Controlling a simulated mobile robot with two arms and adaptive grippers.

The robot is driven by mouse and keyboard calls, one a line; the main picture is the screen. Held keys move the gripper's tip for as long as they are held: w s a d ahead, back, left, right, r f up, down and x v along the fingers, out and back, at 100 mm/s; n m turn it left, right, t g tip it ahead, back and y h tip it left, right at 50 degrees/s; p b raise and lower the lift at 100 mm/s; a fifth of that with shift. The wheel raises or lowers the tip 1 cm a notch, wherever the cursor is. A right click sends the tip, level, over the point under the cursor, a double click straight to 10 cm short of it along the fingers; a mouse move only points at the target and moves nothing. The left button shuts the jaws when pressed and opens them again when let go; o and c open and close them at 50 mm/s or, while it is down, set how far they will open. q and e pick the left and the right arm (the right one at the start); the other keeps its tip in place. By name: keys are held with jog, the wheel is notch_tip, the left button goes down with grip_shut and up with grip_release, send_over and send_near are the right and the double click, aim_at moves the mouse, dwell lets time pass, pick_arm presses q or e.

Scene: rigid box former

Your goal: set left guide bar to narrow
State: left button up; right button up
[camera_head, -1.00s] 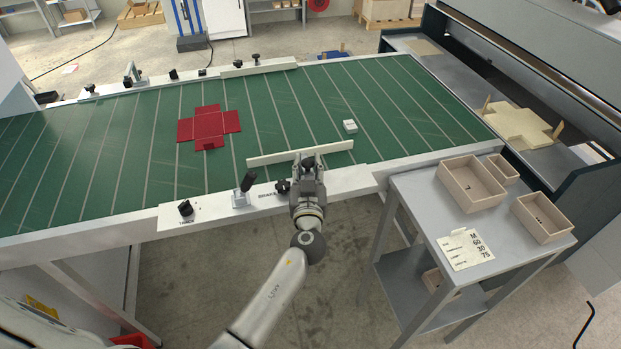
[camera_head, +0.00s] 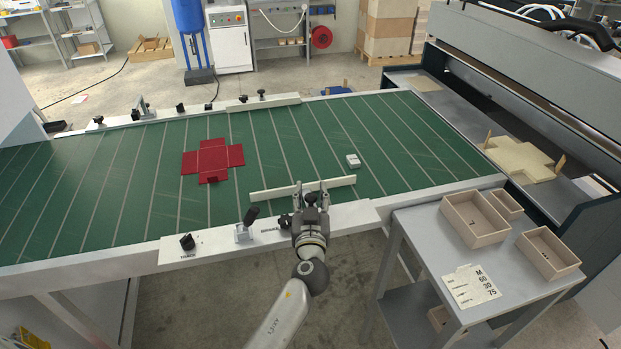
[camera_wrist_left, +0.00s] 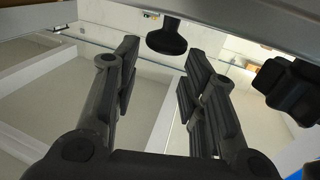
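A near guide bar (camera_head: 273,193), a long pale strip, stands along the near edge of the green belt (camera_head: 120,180). A far guide bar (camera_head: 262,103) lies along the opposite edge. My left gripper (camera_head: 311,189) is at the near bar, its fingers pointing up and apart on either side of a dark knob (camera_head: 310,198). In the left wrist view the fingers (camera_wrist_left: 162,62) are spread, with a black round knob (camera_wrist_left: 172,38) near their tips. I cannot tell whether they touch it. My right gripper is not in view.
A flat red box blank (camera_head: 213,160) and a small white block (camera_head: 353,160) lie on the belt. A black-handled lever (camera_head: 247,224) and a dark knob (camera_head: 187,242) sit left of my gripper. A side table (camera_head: 420,235) holds wooden trays and a card (camera_head: 470,286) reading M 60 30 75.

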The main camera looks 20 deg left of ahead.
pick_arm(q)
notch_tip(320, 180, up, 8)
dwell(0.4)
jog(key=shift+f, duration=0.15)
